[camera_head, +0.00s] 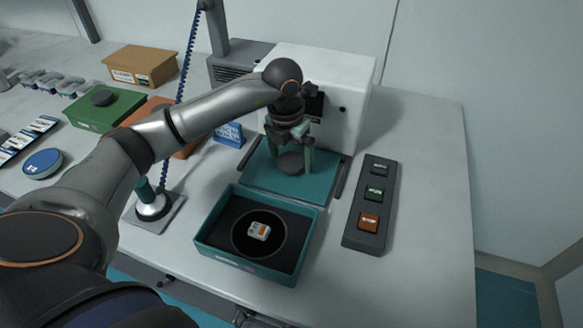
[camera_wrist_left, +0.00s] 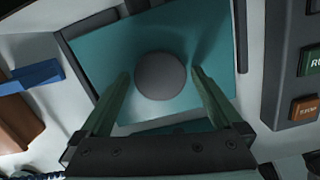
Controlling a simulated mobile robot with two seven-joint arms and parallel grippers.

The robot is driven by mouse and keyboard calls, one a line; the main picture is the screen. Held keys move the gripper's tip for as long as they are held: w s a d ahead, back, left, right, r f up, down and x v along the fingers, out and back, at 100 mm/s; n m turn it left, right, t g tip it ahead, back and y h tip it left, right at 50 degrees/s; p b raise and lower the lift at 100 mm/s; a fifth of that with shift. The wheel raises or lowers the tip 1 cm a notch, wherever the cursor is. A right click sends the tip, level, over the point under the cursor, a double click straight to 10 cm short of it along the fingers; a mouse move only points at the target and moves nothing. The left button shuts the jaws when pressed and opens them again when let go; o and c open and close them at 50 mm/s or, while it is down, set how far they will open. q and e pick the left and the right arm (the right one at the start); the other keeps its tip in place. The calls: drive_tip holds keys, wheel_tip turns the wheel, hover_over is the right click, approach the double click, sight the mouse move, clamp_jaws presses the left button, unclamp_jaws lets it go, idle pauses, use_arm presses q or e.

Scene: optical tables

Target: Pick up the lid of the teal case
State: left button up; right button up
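The teal case (camera_head: 240,264) stands open on the table, with a dark interior and a small white-and-orange item (camera_head: 258,231) in its round recess. Its lid (camera_head: 262,182) appears to be the flat teal panel behind it, with a dark round knob (camera_wrist_left: 160,76) at its middle. My left gripper (camera_head: 290,161) is over the lid, pointing down. It is open, with one green finger on each side of the knob. In the left wrist view gaps show between the knob and both fingers. My right gripper is not in view.
A white machine (camera_head: 345,75) stands close behind the lid. Dark bars flank the lid. A panel with several buttons (camera_head: 370,205) is on the right. A blue item (camera_head: 229,134) and a green box (camera_head: 88,113) are on the left.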

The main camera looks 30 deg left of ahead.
use_arm(q)
drive_tip(key=c, duration=1.4)
drive_tip(key=shift+o, duration=0.2)
drive_tip(key=shift+r, duration=0.2)
